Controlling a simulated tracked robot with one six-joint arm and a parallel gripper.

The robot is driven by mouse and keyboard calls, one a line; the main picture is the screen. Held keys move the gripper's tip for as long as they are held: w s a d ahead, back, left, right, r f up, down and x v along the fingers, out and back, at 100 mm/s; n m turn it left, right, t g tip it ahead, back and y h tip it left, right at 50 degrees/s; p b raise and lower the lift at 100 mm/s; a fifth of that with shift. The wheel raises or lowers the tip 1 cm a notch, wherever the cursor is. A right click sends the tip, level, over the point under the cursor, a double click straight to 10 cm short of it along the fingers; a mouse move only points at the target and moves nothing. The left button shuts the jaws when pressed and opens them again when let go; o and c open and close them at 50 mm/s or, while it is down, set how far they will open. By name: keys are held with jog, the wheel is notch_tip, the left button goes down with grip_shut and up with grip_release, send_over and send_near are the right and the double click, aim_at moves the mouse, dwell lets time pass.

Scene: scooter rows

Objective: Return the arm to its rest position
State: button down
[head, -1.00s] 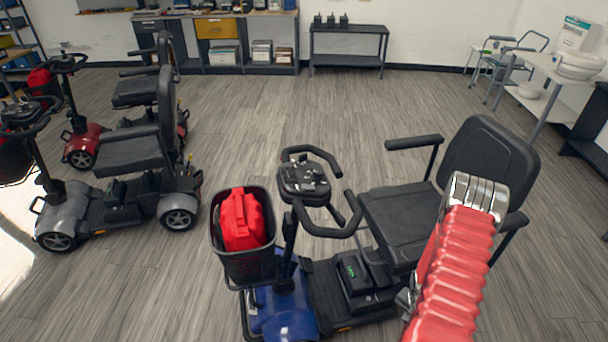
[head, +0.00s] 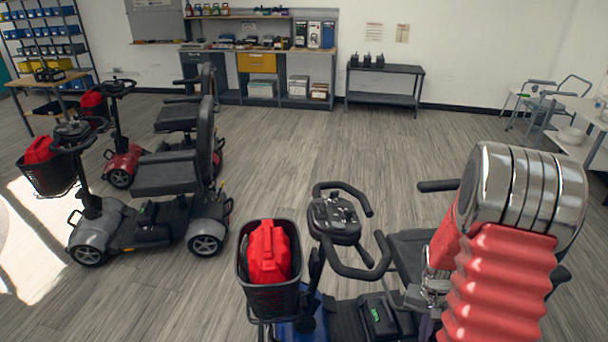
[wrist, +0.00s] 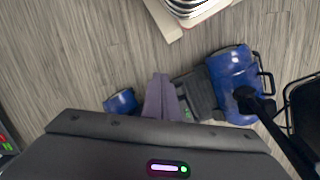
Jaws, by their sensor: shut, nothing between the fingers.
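My arm, with red ribbed bellows (head: 500,285) and polished metal rings, rises at the right of the head view. It hides much of the blue scooter's seat. My gripper (wrist: 162,82) shows in the wrist view as two grey-purple fingers, closed together with nothing between them. They point down over the blue scooter (wrist: 233,85), apart from the floor as far as I can tell. In the head view the gripper is mostly hidden behind the arm.
The blue scooter's basket (head: 270,297) holds a red bag (head: 268,252). A grey scooter (head: 95,235) and a red scooter (head: 122,165) stand at left. A workbench (head: 262,68) and a low dark table (head: 385,85) line the back wall. Floor between is clear.

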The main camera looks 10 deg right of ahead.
jog(key=s+a+r+n+t, duration=0.3)
jog(key=a+r+n, duration=0.1)
jog(key=a+r, duration=0.9)
jog(key=s+a+r+n+t, duration=0.3)
jog(key=a+r, duration=1)
jog(key=r, duration=0.7)
jog(key=shift+a+r+n+t, duration=0.2)
jog(key=shift+a+n+t, duration=0.1)
jog(key=shift+n+t, duration=0.3)
